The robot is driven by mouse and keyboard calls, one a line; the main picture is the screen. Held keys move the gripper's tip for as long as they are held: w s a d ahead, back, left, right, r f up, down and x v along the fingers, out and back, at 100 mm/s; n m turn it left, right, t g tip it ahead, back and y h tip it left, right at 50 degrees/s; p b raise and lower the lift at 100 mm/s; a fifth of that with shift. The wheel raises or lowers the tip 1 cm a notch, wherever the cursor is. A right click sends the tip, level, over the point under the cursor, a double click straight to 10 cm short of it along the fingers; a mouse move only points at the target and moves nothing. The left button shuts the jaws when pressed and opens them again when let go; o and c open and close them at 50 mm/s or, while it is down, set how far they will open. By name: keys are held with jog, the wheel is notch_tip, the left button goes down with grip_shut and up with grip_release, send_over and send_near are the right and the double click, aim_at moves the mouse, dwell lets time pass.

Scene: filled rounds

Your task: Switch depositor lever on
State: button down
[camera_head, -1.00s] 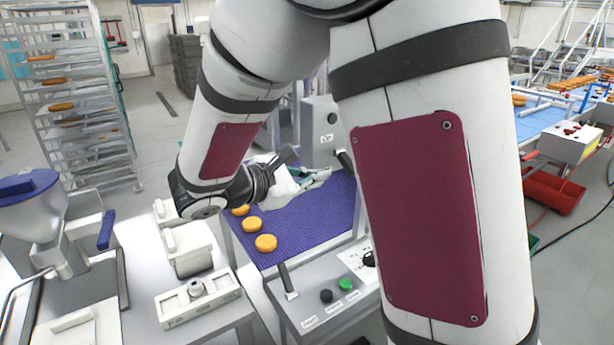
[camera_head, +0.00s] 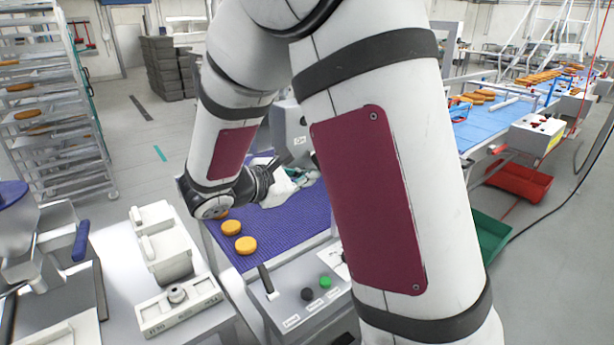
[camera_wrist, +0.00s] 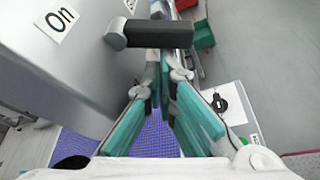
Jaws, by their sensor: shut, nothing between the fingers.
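The depositor lever (camera_wrist: 150,33) has a thick black grip and a grey pivot. I cannot tell whether the fingertips touch the grip. In the head view my gripper (camera_head: 290,187) is over the purple belt, beside the housing (camera_head: 290,122). My arm hides most of the lever there.
Orange rounds (camera_head: 246,246) lie on the purple belt (camera_head: 275,232). A control panel (camera_head: 290,290) with a small black lever (camera_head: 266,279) and green and black knobs stands in front. A white bench (camera_head: 125,300) is at left; a red bin (camera_head: 520,180) stands at right.

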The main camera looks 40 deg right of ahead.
jog(key=shift+s+r+n+g+p, duration=0.15)
jog(key=shift+s+n+g+p, duration=0.15)
jog(key=shift+n+p, duration=0.1)
jog(key=r+n+g+p, duration=0.1)
jog(key=n, duration=0.1)
jog(key=s+n+g+p, duration=0.1)
jog(key=n, duration=0.1)
jog(key=s+r+n+g+p, duration=0.1)
jog(key=n, duration=0.1)
jog(key=shift+r+n+g, duration=0.3)
jog(key=shift+g, duration=0.1)
dwell(0.4)
jog(key=shift+s, duration=0.15)
jog(key=shift+s+r+p, duration=0.3)
jog(key=shift+s+p, duration=0.35)
jog(key=shift+s, duration=0.05)
